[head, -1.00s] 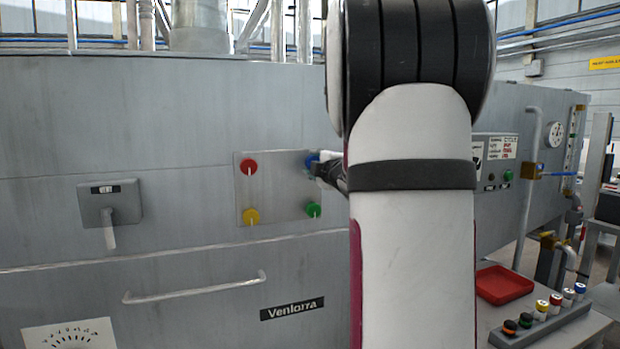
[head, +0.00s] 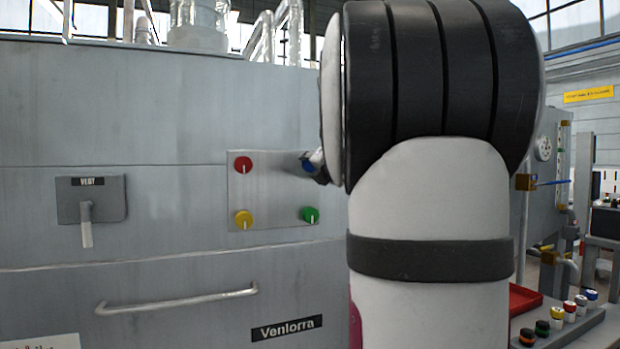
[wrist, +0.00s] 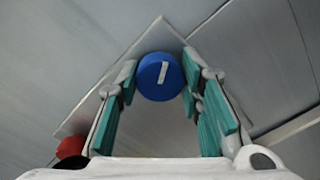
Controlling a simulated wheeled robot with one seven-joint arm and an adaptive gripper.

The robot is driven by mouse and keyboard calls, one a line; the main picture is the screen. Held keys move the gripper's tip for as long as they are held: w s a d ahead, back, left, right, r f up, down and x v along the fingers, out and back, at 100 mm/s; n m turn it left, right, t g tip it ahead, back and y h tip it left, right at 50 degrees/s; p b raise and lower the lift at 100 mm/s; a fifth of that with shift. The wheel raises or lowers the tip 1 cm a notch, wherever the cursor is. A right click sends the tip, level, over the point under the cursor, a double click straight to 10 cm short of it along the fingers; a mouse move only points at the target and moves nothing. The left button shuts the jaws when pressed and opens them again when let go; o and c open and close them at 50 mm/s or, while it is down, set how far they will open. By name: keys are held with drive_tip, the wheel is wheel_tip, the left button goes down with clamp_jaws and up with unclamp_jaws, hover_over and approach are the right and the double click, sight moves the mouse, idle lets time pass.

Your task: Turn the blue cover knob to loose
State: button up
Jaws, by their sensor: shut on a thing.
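The blue cover knob (wrist: 151,85) sits on a square metal plate (head: 270,190), at its upper right in the head view. A white mark shows on the knob's face in the wrist view. The knob is between the fingertips of my gripper (wrist: 158,84), which is shut on it. In the head view the knob (head: 308,165) is partly hidden by my gripper (head: 316,166). A red knob (head: 243,164), a yellow knob (head: 243,219) and a green knob (head: 310,215) fill the plate's other corners.
A vent handle (head: 87,212) is left of the plate. A long bar handle (head: 178,298) is below. A red tray (head: 524,299) and a rack (head: 568,328) of several coloured-top items stand at lower right. My arm hides the panel's right part.

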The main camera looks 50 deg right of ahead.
drive_tip(key=n+b, duration=0.4)
drive_tip(key=n, duration=0.1)
drive_tip(key=shift+f+n, duration=0.2)
drive_tip(key=shift+n, duration=0.1)
drive_tip(key=shift+n+b, duration=1.8)
drive_tip(key=shift+n, duration=0.4)
drive_tip(key=o, duration=1.2)
drive_tip(key=shift+c, duration=0.2)
drive_tip(key=shift+r, duration=0.1)
